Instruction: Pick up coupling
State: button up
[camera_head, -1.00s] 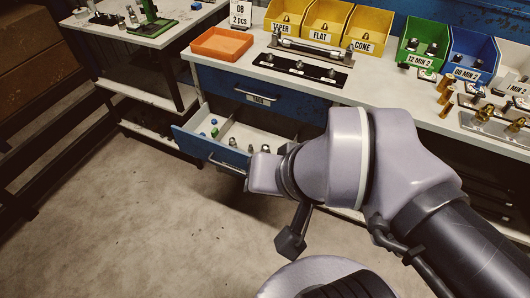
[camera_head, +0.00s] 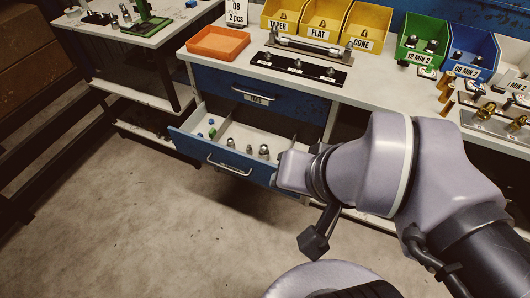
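Several small metal couplings stand in the open drawer, in its right compartment; one coupling (camera_head: 264,150) is near the middle of that compartment and another coupling (camera_head: 231,143) is at its left. More couplings sit in the green bin (camera_head: 412,57) and the blue bin (camera_head: 462,69) on the bench. My arm reaches in from the lower right, its wrist just right of the drawer (camera_head: 228,169). My gripper's fingers cannot be made out, so I cannot tell whether it is open or holds anything.
An orange tray (camera_head: 217,42), a black strip with metal parts (camera_head: 301,68) and yellow bins (camera_head: 326,22) occupy the bench.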

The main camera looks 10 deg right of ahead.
aim_at(250, 150)
jog(key=i+u, duration=0.25)
jog(key=i, duration=0.2)
jog(key=i+u, duration=0.3)
jog(key=i, duration=0.15)
